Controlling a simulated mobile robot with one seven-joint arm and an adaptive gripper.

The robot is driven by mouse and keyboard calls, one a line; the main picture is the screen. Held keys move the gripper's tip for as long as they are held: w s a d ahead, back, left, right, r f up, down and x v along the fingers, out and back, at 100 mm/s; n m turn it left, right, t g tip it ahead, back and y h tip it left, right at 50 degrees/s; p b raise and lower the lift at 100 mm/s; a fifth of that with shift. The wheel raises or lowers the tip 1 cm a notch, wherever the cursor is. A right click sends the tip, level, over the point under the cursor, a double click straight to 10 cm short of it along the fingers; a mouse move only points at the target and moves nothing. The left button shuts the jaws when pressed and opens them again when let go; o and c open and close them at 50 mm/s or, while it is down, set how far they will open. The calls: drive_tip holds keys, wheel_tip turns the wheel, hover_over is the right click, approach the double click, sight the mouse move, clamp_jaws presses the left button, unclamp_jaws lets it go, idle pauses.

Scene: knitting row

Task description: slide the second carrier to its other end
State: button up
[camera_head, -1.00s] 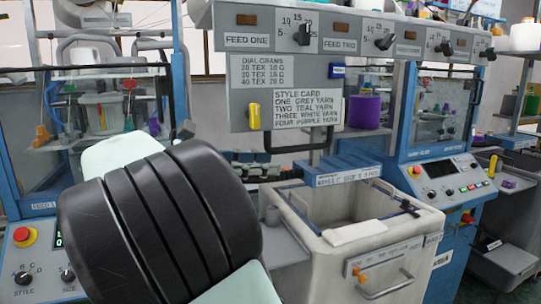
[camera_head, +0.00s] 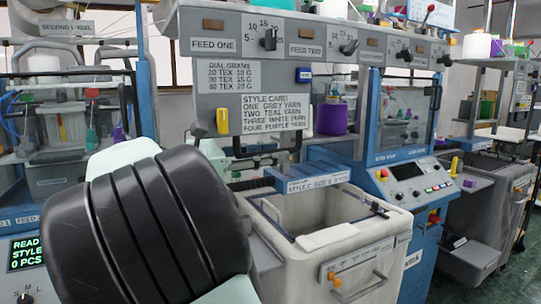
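Behind the clear front of the left knitting machine (camera_head: 55,182), several small coloured parts show, among them a red one (camera_head: 92,94) and a purple one (camera_head: 118,134). They may be yarn carriers; I cannot tell which is the second carrier or where it stands along its travel. My arm's large black ribbed link (camera_head: 150,225) with pale green casing fills the lower left and hides part of that machine. My gripper is not in view.
A grey panel holds dials, a style card (camera_head: 277,113) and a yellow handle (camera_head: 222,121). Below it stands an open white bin (camera_head: 345,270) with an orange latch. A second blue machine (camera_head: 405,175) stands to its right. Some floor shows at far right.

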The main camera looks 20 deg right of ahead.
drive_tip(key=shift+d, duration=0.1)
clamp_jaws()
drive_tip(key=shift+f, duration=0.1)
idle(0.4)
wheel_tip(320, 180, down, 41)
drive_tip(key=b, duration=0.6)
drive_tip(key=shift+r, duration=0.2)
drive_tip(key=shift+s, duration=0.1)
idle(0.4)
drive_tip(key=shift+c, duration=1.4)
unclamp_jaws()
drive_tip(key=shift+f, duration=0.1)
drive_tip(key=shift+o, duration=1.4)
drive_tip(key=shift+r, duration=0.2)
